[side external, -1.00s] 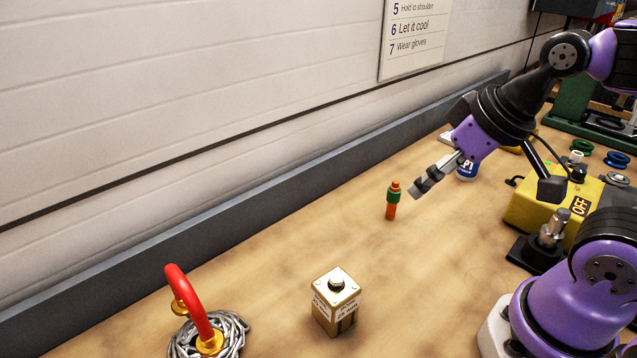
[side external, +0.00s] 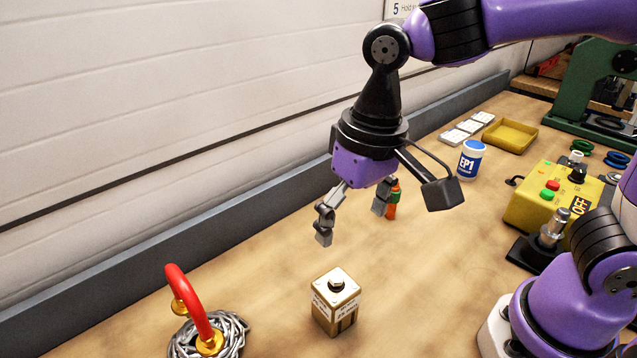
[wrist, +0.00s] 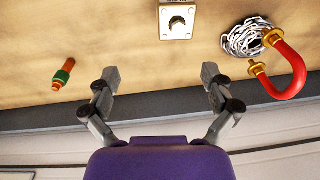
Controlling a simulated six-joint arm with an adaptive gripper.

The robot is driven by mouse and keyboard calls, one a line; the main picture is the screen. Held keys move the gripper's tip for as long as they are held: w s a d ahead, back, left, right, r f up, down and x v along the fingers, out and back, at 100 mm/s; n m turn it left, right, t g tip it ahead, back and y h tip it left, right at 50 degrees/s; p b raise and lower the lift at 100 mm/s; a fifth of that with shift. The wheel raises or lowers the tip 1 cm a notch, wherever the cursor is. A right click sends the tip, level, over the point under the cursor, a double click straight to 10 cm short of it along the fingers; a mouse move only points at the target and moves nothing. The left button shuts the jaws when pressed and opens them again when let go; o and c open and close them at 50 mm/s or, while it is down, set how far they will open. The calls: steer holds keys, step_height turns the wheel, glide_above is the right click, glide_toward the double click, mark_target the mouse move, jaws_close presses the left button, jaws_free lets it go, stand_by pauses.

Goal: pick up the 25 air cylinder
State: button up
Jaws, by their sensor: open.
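A gold block with white labels and a hex-headed stub on top, which looks like the 25 air cylinder (side external: 336,312), stands upright on the bench in the side view. The label print is too small to read surely. It also shows at the top edge of the wrist view (wrist: 178,7), partly cut off. My gripper (side external: 353,221) is open and empty, its fingers spread, above and behind the block in the side view. In the wrist view the fingertips (wrist: 160,75) are apart from the block, which lies beyond the gap between them.
An orange and green part (side external: 394,197) stands behind one finger. A red hook (side external: 188,300) with a silver chain (side external: 235,336) lies left of the block. A grey rail (side external: 150,275) runs along the wall. A yellow control box (side external: 530,205) stands right. Bench around the block is clear.

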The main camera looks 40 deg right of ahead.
mark_target(335, 278)
steer(key=a, duration=0.1)
steer(key=a+f, duration=0.1)
steer(key=a, duration=0.1)
steer(key=shift+f+g, duration=0.3)
steer(key=shift+g, duration=0.1)
step_height(335, 278, down, 5)
steer(key=shift+s+a+r, duration=0.1)
steer(key=shift+f, duration=2.8)
steer(key=c, duration=1.5)
